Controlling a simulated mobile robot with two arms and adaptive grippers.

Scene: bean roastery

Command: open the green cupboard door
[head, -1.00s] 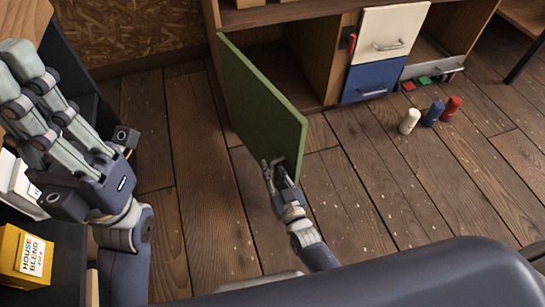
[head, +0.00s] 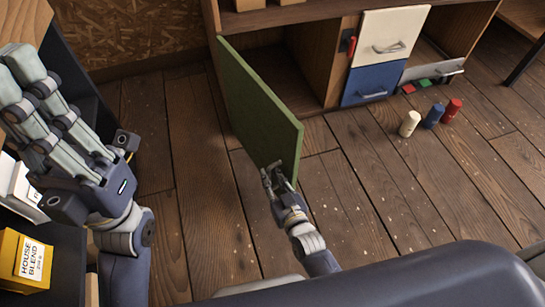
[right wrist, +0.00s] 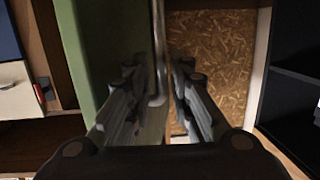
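The green cupboard door (head: 255,105) stands swung well out from the wooden cupboard, and the dark inside shows behind it. My right gripper (head: 277,178) is at the door's free edge. In the right wrist view a thin grey bar handle (right wrist: 158,50) stands upright between its fingers, with a visible gap on each side. My left gripper (head: 50,115) is raised at the left of the head view, away from the door.
A white drawer (head: 388,32) and a blue drawer (head: 371,82) are right of the cupboard opening. Cream (head: 409,123), blue (head: 433,115) and red (head: 451,110) cylinders stand on the floor. A yellow House Blend box (head: 24,258) is at lower left. The floor around the door is mostly clear.

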